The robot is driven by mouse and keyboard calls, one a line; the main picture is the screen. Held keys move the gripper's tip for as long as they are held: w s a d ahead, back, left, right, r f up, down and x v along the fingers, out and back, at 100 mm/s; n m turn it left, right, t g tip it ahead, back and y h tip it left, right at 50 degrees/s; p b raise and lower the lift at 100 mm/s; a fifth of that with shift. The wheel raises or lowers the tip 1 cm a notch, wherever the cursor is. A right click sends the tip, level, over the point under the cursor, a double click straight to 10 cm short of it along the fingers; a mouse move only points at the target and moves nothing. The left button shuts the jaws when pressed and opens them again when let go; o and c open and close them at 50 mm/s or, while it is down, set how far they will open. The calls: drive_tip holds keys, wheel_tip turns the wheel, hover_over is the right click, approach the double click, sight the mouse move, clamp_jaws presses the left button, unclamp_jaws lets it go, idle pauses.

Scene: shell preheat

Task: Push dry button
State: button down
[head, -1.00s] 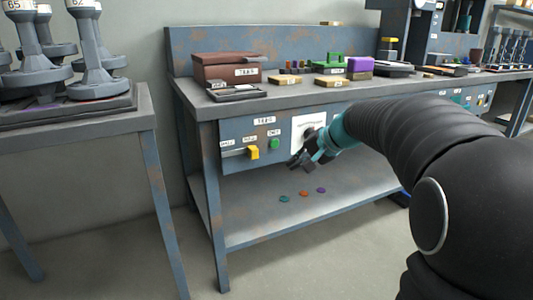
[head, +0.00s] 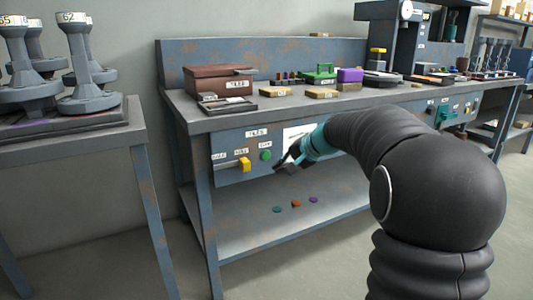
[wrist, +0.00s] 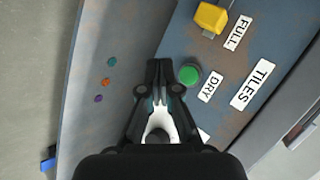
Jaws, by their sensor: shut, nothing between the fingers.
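The green dry button (head: 265,155) sits on the blue front panel (head: 225,171) under the bench top. In the wrist view the green button (wrist: 189,74) is beside the label reading DRY (wrist: 209,87). My gripper (head: 284,166) is shut and empty, just right of and slightly below the button in the head view. In the wrist view its fingertips (wrist: 160,88) lie just left of the button, with a small gap in the picture. I cannot tell how far they are from the panel in depth.
A yellow switch (head: 244,164) by the FULL label (wrist: 238,32) is left of the button. A TILES label (wrist: 253,85) is above. Several coloured discs (head: 295,203) lie on the lower shelf (head: 255,232). Trays and boxes crowd the bench top.

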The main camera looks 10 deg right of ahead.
drive_tip(key=shift+w+a+p, duration=0.25)
drive_tip(key=shift+w+p, duration=0.05)
drive_tip(key=shift+w, duration=0.45)
drive_tip(key=shift+w+a+p, duration=0.25)
drive_tip(key=shift+w+a, duration=0.05)
drive_tip(key=shift+w, duration=0.5)
drive_tip(key=shift+w+a+p, duration=0.25)
drive_tip(key=shift+w+p, duration=0.05)
drive_tip(key=shift+w, duration=0.45)
drive_tip(key=shift+w, duration=0.15)
drive_tip(key=shift+w+a, duration=0.1)
drive_tip(key=shift+w, duration=0.15)
drive_tip(key=shift+w+a+p, duration=0.1)
drive_tip(key=shift+w+p, duration=0.2)
drive_tip(key=shift+w, duration=0.1)
idle(0.4)
drive_tip(key=shift+s, duration=0.2)
drive_tip(key=shift+s+d+b, duration=0.25)
drive_tip(key=shift+s+b, duration=0.3)
drive_tip(key=shift+s, duration=0.1)
drive_tip(key=shift+s+d+b, duration=0.25)
drive_tip(key=shift+s+b, duration=0.2)
drive_tip(key=shift+s, duration=0.35)
drive_tip(key=shift+s+d+b, duration=0.25)
drive_tip(key=shift+s+b, duration=0.2)
drive_tip(key=shift+s, duration=0.35)
drive_tip(key=shift+s+d+b, duration=0.25)
drive_tip(key=shift+s+b, duration=0.2)
drive_tip(key=shift+s, duration=0.35)
